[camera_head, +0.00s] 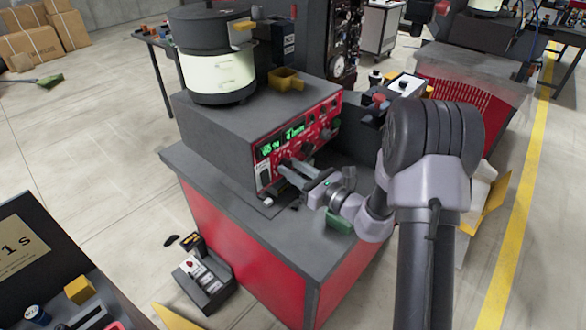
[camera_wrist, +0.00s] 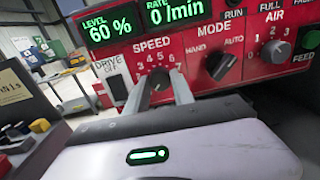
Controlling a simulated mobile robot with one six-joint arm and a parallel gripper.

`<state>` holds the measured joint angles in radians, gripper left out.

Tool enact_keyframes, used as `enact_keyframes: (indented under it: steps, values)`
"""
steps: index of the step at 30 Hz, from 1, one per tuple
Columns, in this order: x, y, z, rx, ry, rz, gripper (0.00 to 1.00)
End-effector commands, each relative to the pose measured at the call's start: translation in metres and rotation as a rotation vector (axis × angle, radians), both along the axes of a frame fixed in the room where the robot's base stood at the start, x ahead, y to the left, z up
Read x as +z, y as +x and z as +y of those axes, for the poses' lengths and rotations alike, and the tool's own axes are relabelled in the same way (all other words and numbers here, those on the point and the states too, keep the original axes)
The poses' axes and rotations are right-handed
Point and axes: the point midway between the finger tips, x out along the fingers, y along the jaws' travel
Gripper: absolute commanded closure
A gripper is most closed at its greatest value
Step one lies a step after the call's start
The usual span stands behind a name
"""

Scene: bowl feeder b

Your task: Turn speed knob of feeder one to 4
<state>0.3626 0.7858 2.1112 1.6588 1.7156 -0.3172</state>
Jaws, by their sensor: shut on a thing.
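The feeder's red control panel (camera_head: 318,121) faces my arm, below the dark and cream bowl (camera_head: 215,75). In the wrist view the SPEED knob (camera_wrist: 159,78) is a dark round knob under a numbered arc, with digits up to 7 readable. My gripper (camera_wrist: 159,90) has one finger on each side of this knob and is shut on it. In the head view my gripper (camera_head: 284,167) reaches the lower left of the panel. The fingers hide the knob's sides, and I cannot surely read where its pointer stands. The display (camera_wrist: 142,20) reads LEVEL 60 % and RATE 0 /min.
The MODE knob (camera_wrist: 217,65), AIR knob (camera_wrist: 275,50) and green FEED button (camera_wrist: 311,40) lie to the right. The DRIVE OFF switch (camera_wrist: 117,88) is close on the left. A green object (camera_head: 339,221) lies on the grey bench top (camera_head: 285,235) below my wrist.

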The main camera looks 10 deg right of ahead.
Motion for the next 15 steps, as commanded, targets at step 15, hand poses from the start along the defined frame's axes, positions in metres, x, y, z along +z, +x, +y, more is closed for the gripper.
enact_keyframes:
  steps: [15]
  values:
    - [0.0051,-0.0001,-0.0005,0.000,0.256,0.188,1.00]
